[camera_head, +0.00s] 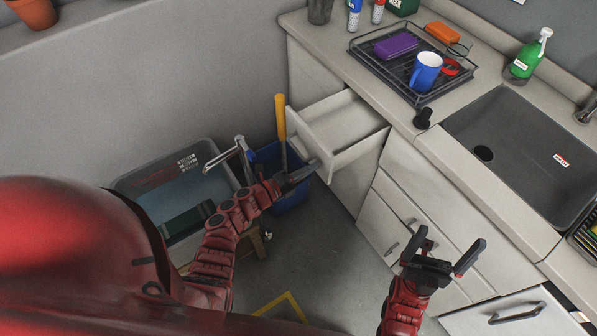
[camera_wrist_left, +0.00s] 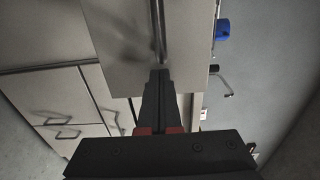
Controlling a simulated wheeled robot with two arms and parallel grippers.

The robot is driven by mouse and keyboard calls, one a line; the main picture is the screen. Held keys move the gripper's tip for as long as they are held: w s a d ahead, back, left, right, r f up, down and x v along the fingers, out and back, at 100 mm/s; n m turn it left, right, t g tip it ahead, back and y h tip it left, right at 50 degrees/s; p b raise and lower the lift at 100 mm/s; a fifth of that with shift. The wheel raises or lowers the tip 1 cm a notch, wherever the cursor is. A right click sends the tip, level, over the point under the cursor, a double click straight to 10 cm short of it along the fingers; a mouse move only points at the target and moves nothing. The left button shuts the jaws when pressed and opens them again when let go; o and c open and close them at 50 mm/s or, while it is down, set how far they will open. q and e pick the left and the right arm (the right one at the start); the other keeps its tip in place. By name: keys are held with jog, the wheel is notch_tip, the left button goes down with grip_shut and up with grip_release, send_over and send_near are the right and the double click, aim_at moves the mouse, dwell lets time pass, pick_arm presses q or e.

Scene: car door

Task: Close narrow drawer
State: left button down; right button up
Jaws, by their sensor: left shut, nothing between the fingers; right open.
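The narrow drawer (camera_head: 345,122) is white and empty. It stands pulled out from the counter cabinet, below the dish tray, in the head view. My left gripper (camera_head: 309,170) is shut and empty, with its tips close to the lower front of the drawer. In the left wrist view my left gripper (camera_wrist_left: 158,75) points at a pale front panel (camera_wrist_left: 120,40) with a dark upright bar on it. I cannot tell whether the tips touch the panel. My right gripper (camera_head: 446,249) is open and empty in front of the lower cabinet fronts.
A black dish tray (camera_head: 425,97) with a blue mug (camera_head: 425,72) stands on the counter (camera_head: 445,150). The sink (camera_head: 525,150) is to the right. A blue bucket (camera_head: 292,201), a yellow-handled tool (camera_head: 281,118) and a grey tub (camera_head: 135,188) stand left of the drawer. Floor shows between the arms.

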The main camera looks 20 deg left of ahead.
pick_arm(q)
jog(key=shift+w+d, duration=0.2)
jog(key=shift+w, duration=0.1)
